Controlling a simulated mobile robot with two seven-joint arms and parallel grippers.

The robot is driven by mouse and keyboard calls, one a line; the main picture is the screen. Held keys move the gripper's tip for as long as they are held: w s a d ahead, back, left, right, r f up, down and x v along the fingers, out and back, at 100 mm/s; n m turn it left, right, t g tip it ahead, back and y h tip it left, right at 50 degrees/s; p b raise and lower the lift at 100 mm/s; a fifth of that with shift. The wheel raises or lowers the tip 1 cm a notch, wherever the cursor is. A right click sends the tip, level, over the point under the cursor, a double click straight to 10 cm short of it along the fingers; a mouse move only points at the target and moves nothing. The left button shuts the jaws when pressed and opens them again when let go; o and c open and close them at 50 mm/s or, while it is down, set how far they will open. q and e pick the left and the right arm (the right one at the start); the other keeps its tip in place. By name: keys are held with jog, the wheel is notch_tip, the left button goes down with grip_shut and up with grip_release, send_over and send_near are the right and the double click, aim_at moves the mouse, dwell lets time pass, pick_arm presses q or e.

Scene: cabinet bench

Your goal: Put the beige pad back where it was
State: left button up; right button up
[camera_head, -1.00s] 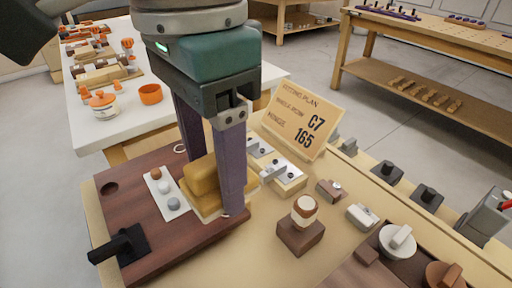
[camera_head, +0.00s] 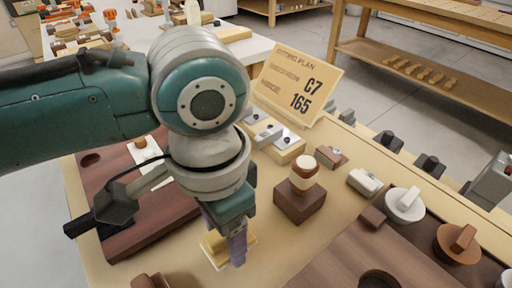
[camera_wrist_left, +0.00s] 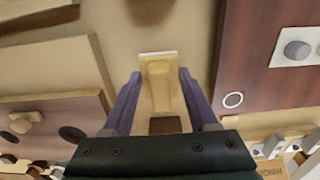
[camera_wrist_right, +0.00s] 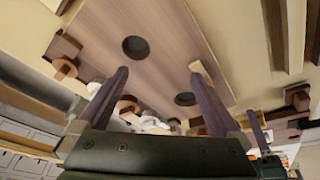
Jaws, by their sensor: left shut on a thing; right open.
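The beige pad (camera_head: 213,248) is a tan block on a pale base plate. In the head view it shows low in the middle, partly hidden by my left gripper (camera_head: 228,250). In the left wrist view the pad (camera_wrist_left: 158,90) lies between the two purple fingers of my left gripper (camera_wrist_left: 159,74), which is shut on it. It is over the light bench, just beyond the edge of the dark wooden board (camera_head: 150,230). I cannot tell whether it touches the bench. My right gripper (camera_wrist_right: 158,72) is open and empty in the right wrist view, and out of the head view.
A dark brown block with a round knob (camera_head: 300,200) stands right of the pad. White and brown round knobs (camera_head: 404,204) are at the right. A second dark board (camera_head: 335,262) is at the front right.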

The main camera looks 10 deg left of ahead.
pick_arm(q)
jog(key=shift+f, duration=1.25)
pick_arm(e)
jog(key=shift+f, duration=0.45)
pick_arm(q)
jog(key=shift+f, duration=0.1)
jog(key=o, duration=1.2)
notch_tip(320, 180, up, 12)
jog(key=p, duration=0.3)
pick_arm(e)
notch_tip(320, 180, up, 4)
jog(key=shift+f, duration=0.15)
pick_arm(q)
jog(key=s+d+f+n+t+h, duration=0.1)
jog(key=s+d+h, duration=0.2)
jog(key=s+d, duration=0.15)
jog(key=s+a+n+t+y, duration=0.2)
jog(key=s+a+n, duration=0.2)
jog(key=a, duration=0.9)
jog(key=s+f, duration=0.1)
jog(key=s, duration=0.2)
jog(key=shift+s+a+n+t+y, duration=0.25)
jog(key=shift+a+n+t+y, duration=0.05)
jog(key=shift+y, duration=0.1)
